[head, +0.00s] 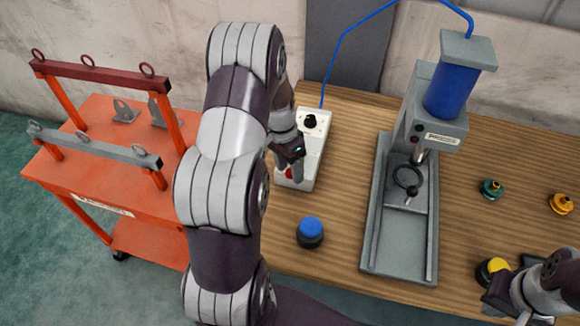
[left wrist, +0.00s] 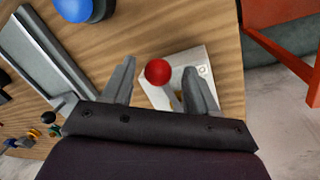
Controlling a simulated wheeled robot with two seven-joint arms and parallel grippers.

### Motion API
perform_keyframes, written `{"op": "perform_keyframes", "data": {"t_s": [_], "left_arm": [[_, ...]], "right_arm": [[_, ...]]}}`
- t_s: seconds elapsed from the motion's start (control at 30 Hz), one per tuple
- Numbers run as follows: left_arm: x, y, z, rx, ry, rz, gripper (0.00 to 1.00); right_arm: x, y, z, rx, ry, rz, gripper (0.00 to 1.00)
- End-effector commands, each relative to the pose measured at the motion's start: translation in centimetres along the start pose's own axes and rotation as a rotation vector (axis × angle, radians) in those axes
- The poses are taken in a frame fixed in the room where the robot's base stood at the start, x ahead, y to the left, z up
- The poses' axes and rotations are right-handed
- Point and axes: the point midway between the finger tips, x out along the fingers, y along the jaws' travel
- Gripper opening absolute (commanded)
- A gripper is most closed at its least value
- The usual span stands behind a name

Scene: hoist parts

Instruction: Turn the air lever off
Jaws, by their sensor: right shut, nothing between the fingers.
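The air lever has a red ball knob (left wrist: 157,71) on a short pale stem, on a white control box (head: 314,150) at the table's back left edge. In the head view the red knob (head: 288,173) is mostly hidden by my left gripper (head: 290,168). The left wrist view shows the two fingers of my left gripper (left wrist: 159,76) spread apart, with the knob in the gap between them; I cannot tell whether either finger touches it. My right gripper (head: 505,296) is shut and empty at the lower right, near a yellow-topped button (head: 497,266).
A grey press (head: 400,225) with a blue cylinder (head: 452,90) stands right of the box. A blue-topped button (head: 310,229) is in front. A blue hose (head: 340,45) arches behind. An orange cart (head: 100,170) with hoist frames is at left. Small green (head: 491,188) and orange (head: 561,203) parts lie right.

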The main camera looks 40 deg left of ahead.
Motion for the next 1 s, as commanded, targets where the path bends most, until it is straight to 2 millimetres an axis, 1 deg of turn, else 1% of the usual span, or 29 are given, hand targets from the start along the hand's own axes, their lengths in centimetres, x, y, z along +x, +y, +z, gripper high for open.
{"op": "perform_keyframes", "data": {"t_s": [0.17,0.27,0.37,0.57,0.6,0.7,0.8,1.0], "left_arm": [[0.1,0.1,0.1,-0.001,-0.002,0.002,0.58],[-0.3,0.0,0.0,-0.001,0.0,0.001,0.58],[-1.9,-0.1,-0.1,-0.001,0.003,-0.001,0.58],[-7.4,-0.1,0.1,-0.002,0.003,-0.001,0.58],[-9.5,0.1,0.1,-0.002,0.001,0.0,0.58],[-11.7,0.2,0.1,-0.002,-0.001,0.002,0.58],[-12.7,0.1,0.1,-0.002,-0.001,0.002,0.58],[-12.7,0.0,0.1,-0.001,-0.001,0.002,0.58]], "right_arm": [[0.0,0.0,0.0,0.0,0.0,0.0,0.0],[0.1,0.0,0.0,0.0,0.0,0.0,0.0],[0.4,0.0,0.1,0.0,0.0,0.0,0.0],[1.1,0.0,0.1,0.0,0.0,0.0,0.0],[-0.5,0.0,0.0,0.0,-0.001,0.0,0.0],[-2.4,0.0,-0.3,0.0,0.001,0.0,0.0],[-3.4,0.0,-0.4,0.0,0.001,0.0,0.0],[-3.4,0.0,-0.4,0.0,0.0,0.0,0.0]]}}
